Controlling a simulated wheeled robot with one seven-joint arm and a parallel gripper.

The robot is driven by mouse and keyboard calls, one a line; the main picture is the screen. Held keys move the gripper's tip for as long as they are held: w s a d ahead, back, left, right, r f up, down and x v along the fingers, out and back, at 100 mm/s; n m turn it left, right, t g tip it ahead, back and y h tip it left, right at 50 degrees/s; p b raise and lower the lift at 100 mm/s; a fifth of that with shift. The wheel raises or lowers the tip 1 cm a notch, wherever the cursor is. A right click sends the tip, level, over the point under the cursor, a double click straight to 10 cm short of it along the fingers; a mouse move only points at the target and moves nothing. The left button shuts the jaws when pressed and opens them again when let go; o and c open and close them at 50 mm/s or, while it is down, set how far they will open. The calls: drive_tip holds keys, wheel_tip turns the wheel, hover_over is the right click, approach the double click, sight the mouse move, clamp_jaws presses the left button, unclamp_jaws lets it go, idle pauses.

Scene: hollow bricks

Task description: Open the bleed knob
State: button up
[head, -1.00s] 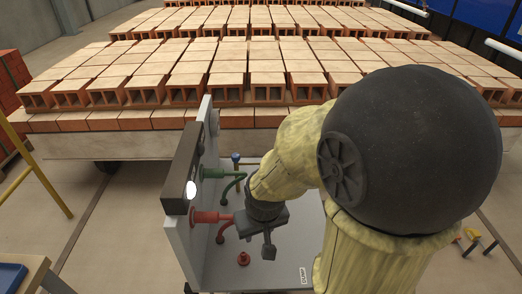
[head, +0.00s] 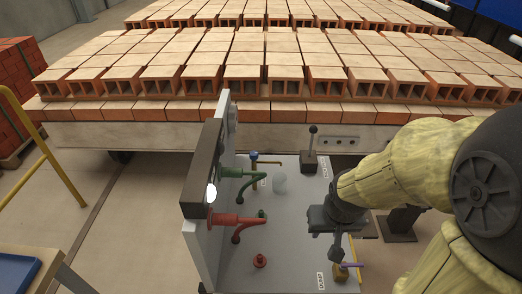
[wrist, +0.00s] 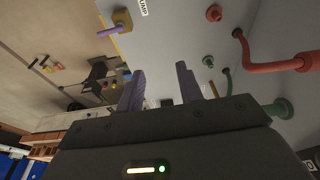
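A grey panel (head: 238,272) carries several valves, and I cannot read which one is labelled bleed. A small red knob (head: 260,261) stands low on the panel; it also shows in the wrist view (wrist: 213,13). A brass block with a purple handle (head: 350,265) sits at the right edge by a DUMP label; its handle shows in the wrist view (wrist: 108,32). A blue-topped valve (head: 253,157) is at the back. My gripper (head: 338,248) hangs above the panel's right side, close to the purple handle. In the wrist view its two fingers (wrist: 158,82) are apart and empty.
Red pipe (head: 228,219) and green pipe (head: 232,174) fittings stick out from the upright left plate. A black lever (head: 311,145) rises at the back. Stacked hollow bricks (head: 250,80) lie behind. A yellow rail (head: 45,150) stands left.

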drive_tip(key=o, duration=0.3)
drive_tip(key=shift+o, duration=0.2)
drive_tip(key=w+a+f+n+t+y+b, duration=0.1)
drive_tip(key=w+a+f+t+y+b, duration=0.1)
drive_tip(key=w+a+f+t+b, duration=0.2)
drive_tip(key=w+a+f+n+t+y+b, duration=0.1)
drive_tip(key=w+a+f+t+b, duration=0.4)
drive_tip(key=w+a+t+b, duration=0.5)
drive_tip(key=w+y, duration=0.1)
drive_tip(key=w, duration=0.6)
drive_tip(key=shift+w+a+n+t, duration=0.25)
drive_tip(key=shift+w+n+t, duration=0.15)
drive_tip(key=shift+w+f, duration=0.1)
